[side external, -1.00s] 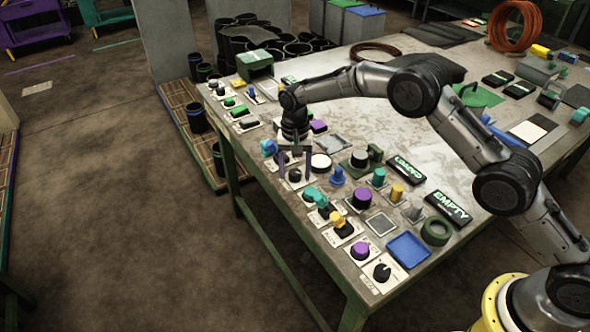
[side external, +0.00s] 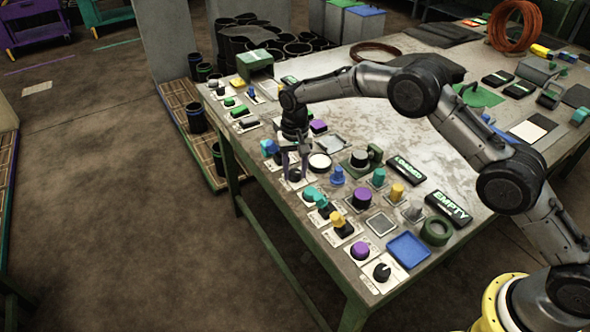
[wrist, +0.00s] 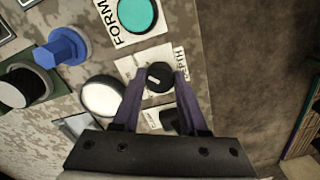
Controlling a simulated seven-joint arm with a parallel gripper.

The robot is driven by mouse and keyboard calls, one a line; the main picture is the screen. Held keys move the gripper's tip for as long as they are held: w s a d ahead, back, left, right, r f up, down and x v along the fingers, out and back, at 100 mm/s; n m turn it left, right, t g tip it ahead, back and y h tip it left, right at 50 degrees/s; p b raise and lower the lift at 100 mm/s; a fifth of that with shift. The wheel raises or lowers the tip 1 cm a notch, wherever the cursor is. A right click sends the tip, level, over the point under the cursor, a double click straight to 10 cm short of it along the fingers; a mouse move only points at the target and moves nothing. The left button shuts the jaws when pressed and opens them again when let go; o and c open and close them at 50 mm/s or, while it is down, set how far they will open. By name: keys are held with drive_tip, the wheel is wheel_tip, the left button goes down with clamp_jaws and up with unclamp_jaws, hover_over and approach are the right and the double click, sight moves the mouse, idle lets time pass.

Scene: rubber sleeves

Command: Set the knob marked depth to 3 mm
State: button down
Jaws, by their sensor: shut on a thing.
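The depth knob (wrist: 158,76) is a round black dial with a pale pointer line, on a white plate (wrist: 134,64) with lettering that reads in part as "DEPTH". In the wrist view my gripper (wrist: 158,80) has its two purple fingers on either side of this knob, shut on it. In the side external view my gripper (side external: 294,176) points down over the knob near the table's front-left edge, and the fingers partly hide the knob there. The scale marks on the plate are too small to read, so the setting cannot be told.
A teal knob on a plate marked "FORM" (wrist: 138,14) sits close by. A white round button (wrist: 102,96), a blue knob (wrist: 66,46) and a black block (wrist: 176,120) are also near. More knobs line the table edge, including a purple one (side external: 361,251).

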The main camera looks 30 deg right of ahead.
sight(296, 172)
drive_tip(key=n, duration=0.5)
drive_tip(key=shift+d+r+n, duration=0.1)
drive_tip(key=shift+n, duration=2.2)
drive_tip(key=shift+c, duration=2.2)
unclamp_jaws()
wheel_tip(296, 172, up, 14)
